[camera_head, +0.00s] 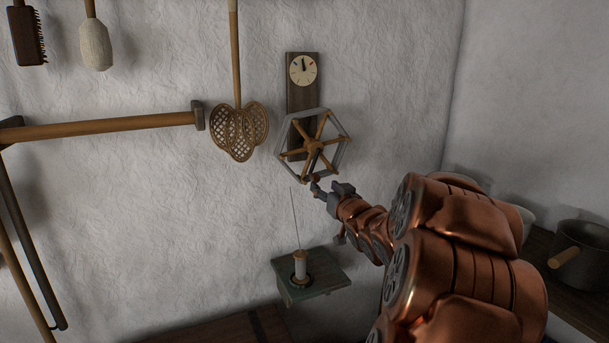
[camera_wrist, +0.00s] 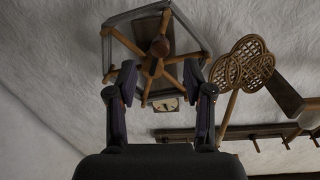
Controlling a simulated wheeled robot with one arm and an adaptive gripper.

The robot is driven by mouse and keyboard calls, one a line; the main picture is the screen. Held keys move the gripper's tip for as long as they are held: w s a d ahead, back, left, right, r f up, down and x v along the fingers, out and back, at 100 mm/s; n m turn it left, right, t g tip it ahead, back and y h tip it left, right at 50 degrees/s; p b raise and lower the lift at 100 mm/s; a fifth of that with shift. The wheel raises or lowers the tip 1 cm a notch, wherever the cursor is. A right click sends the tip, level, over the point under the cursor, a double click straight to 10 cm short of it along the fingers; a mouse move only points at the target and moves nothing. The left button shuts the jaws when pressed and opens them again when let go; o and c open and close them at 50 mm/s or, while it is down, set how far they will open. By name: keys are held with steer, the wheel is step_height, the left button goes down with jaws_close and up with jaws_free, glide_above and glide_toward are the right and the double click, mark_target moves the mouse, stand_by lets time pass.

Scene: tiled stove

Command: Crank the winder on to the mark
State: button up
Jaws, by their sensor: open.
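The winder (camera_head: 336,117) is a six-sided wheel with wooden spokes, mounted on a dark board on the white wall. It also fills the upper part of the wrist view (camera_wrist: 205,40). A pale dial (camera_head: 303,69) sits above it on the board, its dark hand pointing close to straight up; which tick is the mark is too small to tell. A dark crank arm runs down from the hub. My gripper (camera_head: 315,187) is just below the hub, by the crank's lower end. In the wrist view, its open fingers (camera_wrist: 160,75) stand apart, with a rounded brown knob (camera_wrist: 160,47) beyond them; contact is unclear.
A thread spool (camera_head: 301,268) stands on a small green shelf (camera_head: 326,278) below the winder. A pot (camera_head: 582,255) stands on a dark surface at right.

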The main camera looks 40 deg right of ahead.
mark_target(317, 179)
steer(key=shift+w+d, duration=0.3)
steer(key=shift+w, duration=0.2)
steer(key=shift+p+x, duration=0.35)
steer(key=shift+x, duration=3.05)
steer(key=shift+a, duration=0.1)
jaws_close()
